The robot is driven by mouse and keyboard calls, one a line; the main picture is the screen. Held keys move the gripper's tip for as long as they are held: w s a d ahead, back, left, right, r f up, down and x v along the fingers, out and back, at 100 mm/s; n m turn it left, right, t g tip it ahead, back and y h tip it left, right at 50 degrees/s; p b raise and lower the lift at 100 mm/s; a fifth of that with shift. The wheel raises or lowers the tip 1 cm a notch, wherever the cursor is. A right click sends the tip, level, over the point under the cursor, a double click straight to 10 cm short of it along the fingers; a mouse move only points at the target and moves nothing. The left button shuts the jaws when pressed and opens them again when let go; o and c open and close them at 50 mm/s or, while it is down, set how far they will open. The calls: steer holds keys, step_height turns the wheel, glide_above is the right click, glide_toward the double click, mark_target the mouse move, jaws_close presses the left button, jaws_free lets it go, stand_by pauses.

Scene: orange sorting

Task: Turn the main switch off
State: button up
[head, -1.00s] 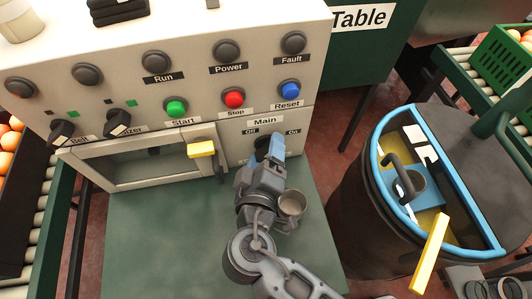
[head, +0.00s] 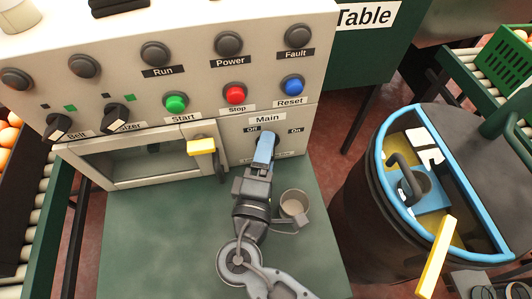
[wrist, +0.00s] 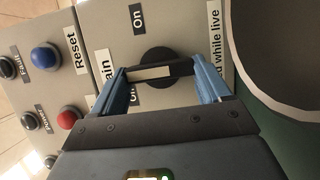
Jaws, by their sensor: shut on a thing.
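The main switch (wrist: 158,72) is a round black knob with a raised bar and a white stripe, in the wrist view. My gripper (head: 266,138) is at the control panel under the "Main" label (head: 267,119), its two blue fingers shut on the ends of the bar. The stripe points toward the "Main" label, between the "On" label (wrist: 137,18) and the partly covered "Off" label (wrist: 134,97). In the head view my gripper hides most of the switch.
The red Stop button (head: 235,94) and blue Reset button (head: 292,85) sit above the switch. A yellow handle (head: 201,146) juts out at left. A grey cup (head: 294,203) is beside my wrist. A dark bin (head: 365,190) with a blue rim stands right.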

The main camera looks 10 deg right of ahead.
stand_by(0.4)
steer(key=o, duration=1)
steer(key=v, duration=0.8)
steer(key=shift+f, duration=0.1)
